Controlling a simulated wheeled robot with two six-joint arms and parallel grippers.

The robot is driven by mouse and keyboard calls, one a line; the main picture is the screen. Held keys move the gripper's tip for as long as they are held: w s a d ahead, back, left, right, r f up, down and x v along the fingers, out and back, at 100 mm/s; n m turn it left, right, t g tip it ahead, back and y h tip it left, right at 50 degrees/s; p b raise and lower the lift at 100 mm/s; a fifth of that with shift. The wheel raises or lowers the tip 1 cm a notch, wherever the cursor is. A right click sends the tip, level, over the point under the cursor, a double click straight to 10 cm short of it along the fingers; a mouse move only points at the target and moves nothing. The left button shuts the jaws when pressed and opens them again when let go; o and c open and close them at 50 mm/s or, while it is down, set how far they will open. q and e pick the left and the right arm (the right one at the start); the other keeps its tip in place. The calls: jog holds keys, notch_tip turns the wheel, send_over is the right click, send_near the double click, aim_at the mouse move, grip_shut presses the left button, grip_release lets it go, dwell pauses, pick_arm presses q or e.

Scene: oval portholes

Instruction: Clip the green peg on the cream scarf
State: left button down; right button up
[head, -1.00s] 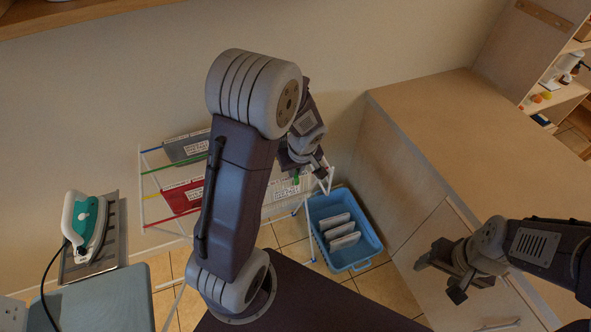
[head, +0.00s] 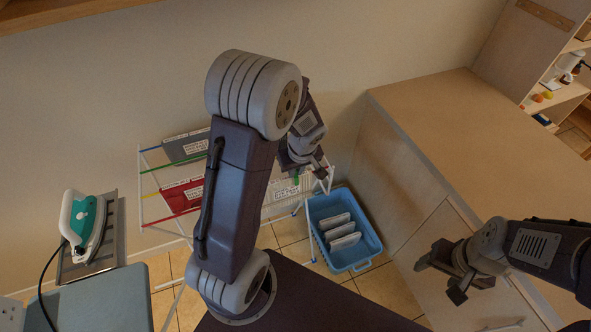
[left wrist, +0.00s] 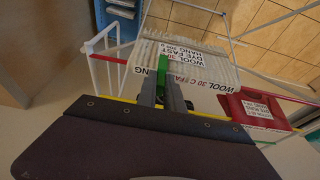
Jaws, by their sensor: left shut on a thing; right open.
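The cream scarf (left wrist: 205,68) hangs over a bar of the white drying rack, with white care labels on it. It also shows in the head view (head: 281,195), partly behind my left arm. My left gripper (left wrist: 161,85) is shut on the green peg (left wrist: 163,66). The peg lies over the scarf's near edge in the left wrist view; whether it grips the cloth I cannot tell. In the head view my left gripper (head: 306,168) is above the rack's right end. My right gripper (head: 441,280) is open and empty, in front of the wooden cabinet.
A red cloth (head: 181,197) and a grey cloth (head: 187,147) hang on the same rack. A blue basket (head: 346,258) with white items stands on the floor right of it. An iron (head: 84,222) rests at the left. The wooden cabinet top (head: 470,140) is clear.

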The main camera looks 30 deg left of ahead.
pick_arm(q)
jog(key=shift+f, duration=0.2)
jog(key=c, duration=1.4)
grip_release()
jog(key=shift+r, duration=0.1)
jog(key=v, duration=0.9)
